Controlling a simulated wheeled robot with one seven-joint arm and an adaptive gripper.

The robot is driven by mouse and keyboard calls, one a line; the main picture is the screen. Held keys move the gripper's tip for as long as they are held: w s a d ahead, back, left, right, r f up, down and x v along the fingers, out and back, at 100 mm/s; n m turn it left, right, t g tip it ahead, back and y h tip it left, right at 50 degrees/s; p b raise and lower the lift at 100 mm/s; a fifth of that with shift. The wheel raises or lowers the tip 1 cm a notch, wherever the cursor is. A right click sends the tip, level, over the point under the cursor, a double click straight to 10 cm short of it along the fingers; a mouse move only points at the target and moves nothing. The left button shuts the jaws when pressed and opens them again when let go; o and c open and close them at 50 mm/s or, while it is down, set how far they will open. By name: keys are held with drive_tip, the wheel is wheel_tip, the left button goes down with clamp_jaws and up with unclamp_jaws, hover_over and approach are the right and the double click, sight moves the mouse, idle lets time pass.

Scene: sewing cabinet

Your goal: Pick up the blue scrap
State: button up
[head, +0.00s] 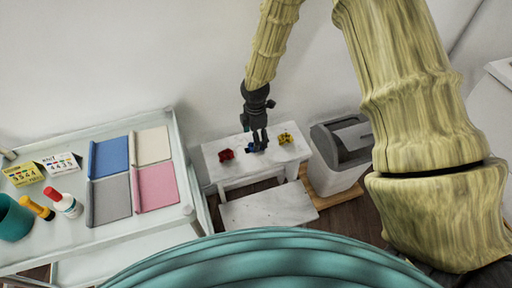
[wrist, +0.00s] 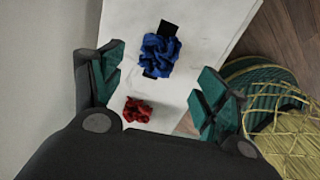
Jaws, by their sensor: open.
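The blue scrap (wrist: 159,55) is a crumpled piece lying on the white stool top (head: 219,171), with a black piece showing under or beside it in the wrist view. In the head view the blue scrap (head: 250,148) is partly hidden behind my fingers. My gripper (head: 256,138) is open and empty, pointing down above the stool top. In the wrist view the blue scrap is ahead of my fingertips (wrist: 160,84), roughly centred between them. I cannot tell the exact height above it.
A red scrap (head: 226,155) lies left of the blue one and a yellow scrap (head: 286,138) right. A grey-lidded bin (head: 338,168) stands right of the stool. A white table (head: 100,247) at left holds coloured folded fabrics, bottles and a teal pot (head: 14,222).

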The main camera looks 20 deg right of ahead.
drive_tip(key=shift+w+d+f, duration=0.1)
drive_tip(key=shift+f, duration=1.2)
drive_tip(key=shift+w+f, duration=0.1)
drive_tip(key=shift+f, duration=1.15)
drive_tip(key=c, duration=0.7)
